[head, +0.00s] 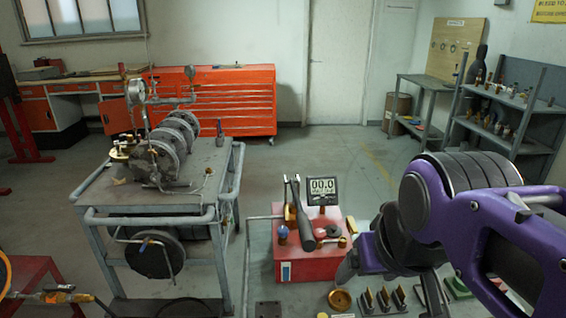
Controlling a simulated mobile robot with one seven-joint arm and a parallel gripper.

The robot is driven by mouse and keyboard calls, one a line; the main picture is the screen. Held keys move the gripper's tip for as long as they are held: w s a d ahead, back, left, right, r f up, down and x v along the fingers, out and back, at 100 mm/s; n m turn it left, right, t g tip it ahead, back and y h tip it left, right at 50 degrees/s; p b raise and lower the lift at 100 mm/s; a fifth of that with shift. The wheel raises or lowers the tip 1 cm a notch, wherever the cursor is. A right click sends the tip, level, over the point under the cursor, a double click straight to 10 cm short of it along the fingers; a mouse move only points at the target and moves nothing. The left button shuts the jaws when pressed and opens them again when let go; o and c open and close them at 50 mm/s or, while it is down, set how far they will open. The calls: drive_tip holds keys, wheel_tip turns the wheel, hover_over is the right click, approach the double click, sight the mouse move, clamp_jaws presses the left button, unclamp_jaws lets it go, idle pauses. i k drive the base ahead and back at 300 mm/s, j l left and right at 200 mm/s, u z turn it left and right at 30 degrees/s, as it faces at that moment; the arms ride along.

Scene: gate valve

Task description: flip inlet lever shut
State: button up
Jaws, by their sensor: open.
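The valve assembly (160,160) stands on the grey cart (108,190), with grey round flanges and a pressure gauge (136,92). Brass fittings (122,149) sit at its left side. At the lower left edge, a fitting with a yellow-orange handle (58,297) lies over a red stand. I cannot tell which part is the inlet lever or how it is turned. My gripper (388,280) appears at the lower right, below my purple arm, well right of the cart. It looks open and empty, and is partly hidden by my arm.
A red box (311,262) with a 00.0 display (322,190) and tools stands between the cart and my arm. Brass and dark parts (341,300) lie in front. An orange drawer cabinet (215,102) and shelves (510,105) line the walls. The floor behind is clear.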

sight(48, 288)
drive_tip(key=j+u, duration=0.15)
drive_tip(key=u, duration=0.3)
drive_tip(key=j+u, duration=0.15)
drive_tip(key=u, duration=0.35)
drive_tip(key=j+u, duration=0.15)
drive_tip(key=u, duration=0.3)
drive_tip(key=j+u, duration=0.15)
drive_tip(key=u, duration=0.35)
drive_tip(key=i+j+z, duration=0.25)
drive_tip(key=i+z, duration=0.15)
drive_tip(key=i+j, duration=0.2)
drive_tip(key=i, duration=0.25)
drive_tip(key=i+j, duration=0.2)
drive_tip(key=i, duration=0.25)
drive_tip(key=i+j+z, duration=0.1)
drive_tip(key=z, duration=0.15)
drive_tip(key=i+j+z, duration=0.25)
drive_tip(key=k+l, duration=0.1)
